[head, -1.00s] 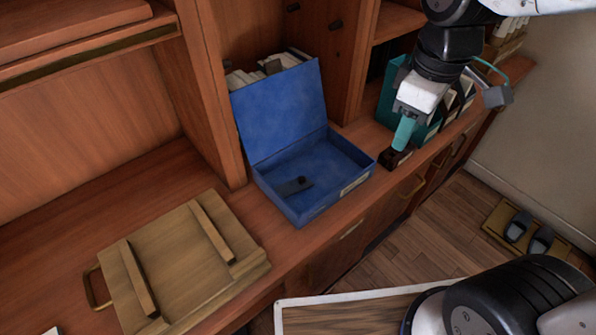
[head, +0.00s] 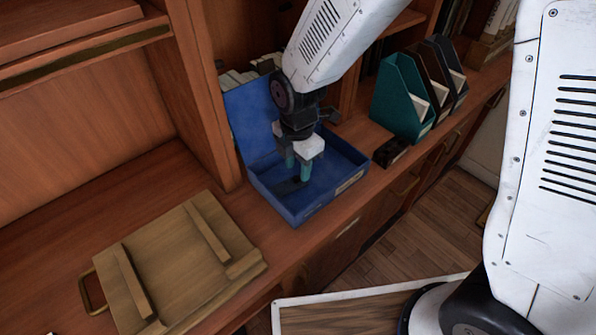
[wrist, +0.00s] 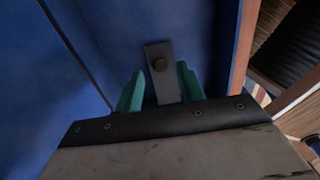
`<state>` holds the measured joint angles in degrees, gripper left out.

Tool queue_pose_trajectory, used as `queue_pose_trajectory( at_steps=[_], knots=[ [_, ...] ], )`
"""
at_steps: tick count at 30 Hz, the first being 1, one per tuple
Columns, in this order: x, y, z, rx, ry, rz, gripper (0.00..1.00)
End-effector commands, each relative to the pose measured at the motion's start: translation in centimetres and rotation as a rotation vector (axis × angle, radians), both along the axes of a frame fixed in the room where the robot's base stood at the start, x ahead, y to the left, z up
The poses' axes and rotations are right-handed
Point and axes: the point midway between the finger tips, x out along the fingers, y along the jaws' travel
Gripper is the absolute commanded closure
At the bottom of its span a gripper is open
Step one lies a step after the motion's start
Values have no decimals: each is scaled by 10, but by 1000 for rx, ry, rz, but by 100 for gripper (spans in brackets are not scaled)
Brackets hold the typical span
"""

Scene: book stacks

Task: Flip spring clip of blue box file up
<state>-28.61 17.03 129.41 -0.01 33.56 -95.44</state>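The blue box file (head: 322,199) stands on the wooden counter with its lid (head: 248,117) raised at the back. Its dark spring clip (head: 287,187) lies low on the box floor and is partly hidden by my gripper in the head view. My gripper (head: 299,171) points down inside the box, over the clip. The fingers are apart, one on each side of the clip. I cannot tell whether they touch it.
A wooden board with two battens (head: 180,262) lies on the counter at left. A small black object (head: 390,153) sits right of the box. A teal magazine holder (head: 401,97) and darker ones stand farther right. An upright panel (head: 205,110) is close left of the box.

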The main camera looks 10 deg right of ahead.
Motion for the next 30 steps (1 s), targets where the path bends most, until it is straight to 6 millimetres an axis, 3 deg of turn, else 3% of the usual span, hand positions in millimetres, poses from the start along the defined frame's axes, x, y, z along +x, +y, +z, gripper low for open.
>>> queue_pose_trajectory(
  at_steps=[6,16,20,21,30],
  knots=[
    [0,0,-25,-1,1,-2,61],
    [0,0,-28,0,0,-2,61],
    [0,0,-28,0,0,-2,97],
    [0,0,-28,0,0,-2,100],
    [-2,7,-27,-14,-10,11,100]
  ],
)
